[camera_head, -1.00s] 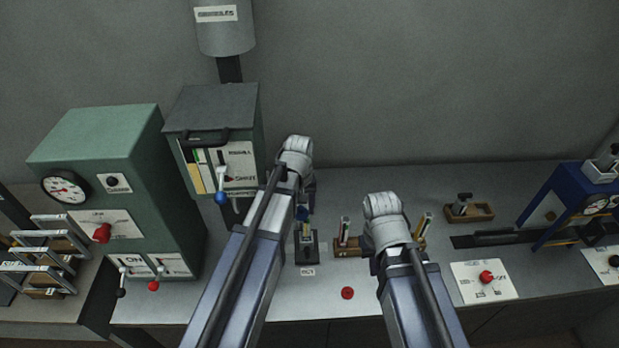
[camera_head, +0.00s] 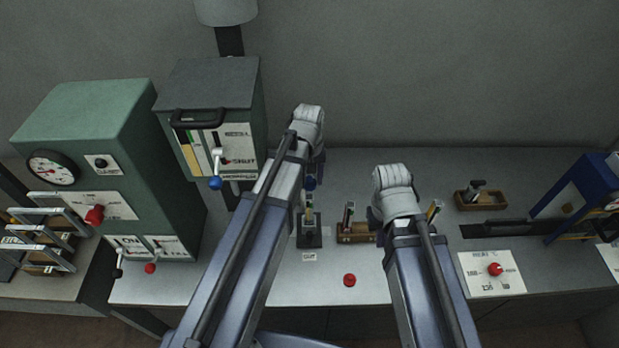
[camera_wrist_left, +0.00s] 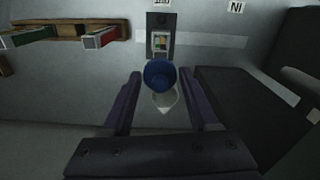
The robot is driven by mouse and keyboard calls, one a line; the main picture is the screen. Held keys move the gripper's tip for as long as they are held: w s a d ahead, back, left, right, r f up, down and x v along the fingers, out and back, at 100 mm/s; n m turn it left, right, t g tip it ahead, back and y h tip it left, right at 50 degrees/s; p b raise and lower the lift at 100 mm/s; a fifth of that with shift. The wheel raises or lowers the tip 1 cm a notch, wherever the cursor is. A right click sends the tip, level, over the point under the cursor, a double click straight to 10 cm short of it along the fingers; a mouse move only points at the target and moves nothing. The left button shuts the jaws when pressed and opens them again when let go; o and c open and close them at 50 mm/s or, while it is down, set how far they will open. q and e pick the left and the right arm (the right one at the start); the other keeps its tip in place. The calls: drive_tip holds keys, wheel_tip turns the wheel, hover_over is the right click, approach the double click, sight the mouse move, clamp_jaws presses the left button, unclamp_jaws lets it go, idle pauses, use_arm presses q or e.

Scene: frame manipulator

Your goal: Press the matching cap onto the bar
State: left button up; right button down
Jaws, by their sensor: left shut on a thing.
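A short upright bar (camera_head: 309,217) with a yellow band stands in a dark base (camera_head: 309,237) on the bench. In the left wrist view, the bar's square top (camera_wrist_left: 160,43) shows coloured patches. My left gripper (camera_wrist_left: 161,100) is shut on a blue round-ended piece (camera_wrist_left: 158,73) with a pale tip below it. In the head view, this blue piece (camera_head: 309,183) appears just above the bar; I cannot tell whether they touch. My left fingers are mostly hidden there by the wrist. My right gripper (camera_head: 397,200) hangs near the wooden rack, its jaws hidden.
A wooden rack (camera_head: 355,232) with colour-marked bars stands right of the base, partly behind my right arm. A red button (camera_head: 349,280) is in front. Green machines stand left. A blue frame (camera_head: 570,200) and dial panel (camera_head: 490,272) are right.

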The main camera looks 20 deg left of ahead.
use_arm(q)
wheel_tip(320, 180, down, 2)
drive_tip(key=shift+s+f+b, duration=0.1)
drive_tip(key=shift+s+b, duration=0.05)
drive_tip(key=shift+b, duration=0.6)
drive_tip(key=shift+f+b, duration=1.25)
drive_tip(key=shift+b, duration=0.05)
drive_tip(key=shift+f, duration=0.15)
idle(0.5)
drive_tip(key=o, duration=1.4)
drive_tip(key=shift+o, duration=0.3)
drive_tip(key=shift+r+p, duration=3.4)
drive_tip(key=shift+r, duration=0.15)
